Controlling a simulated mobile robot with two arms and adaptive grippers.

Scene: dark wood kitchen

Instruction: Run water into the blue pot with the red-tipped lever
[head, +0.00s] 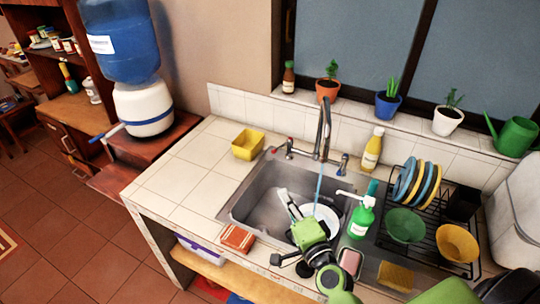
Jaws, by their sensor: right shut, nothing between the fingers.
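The faucet (324,125) stands behind the sink, with a red-tipped lever (276,150) on its left and a blue-tipped lever (343,160) on its right. A thin bluish stream of water (318,186) falls from the spout into the sink. Below it lies a white round dish (325,217), partly hidden by my right gripper. I see no blue cooking pot in the sink; a blue plant pot (387,105) stands on the windowsill. My right gripper (284,195) is shut and empty over the sink, in front of the red-tipped lever and apart from it. My left gripper is out of view.
A green soap bottle (361,218) stands at the sink's right edge, near my right arm. A dish rack (436,212) with plates and bowls is further right.

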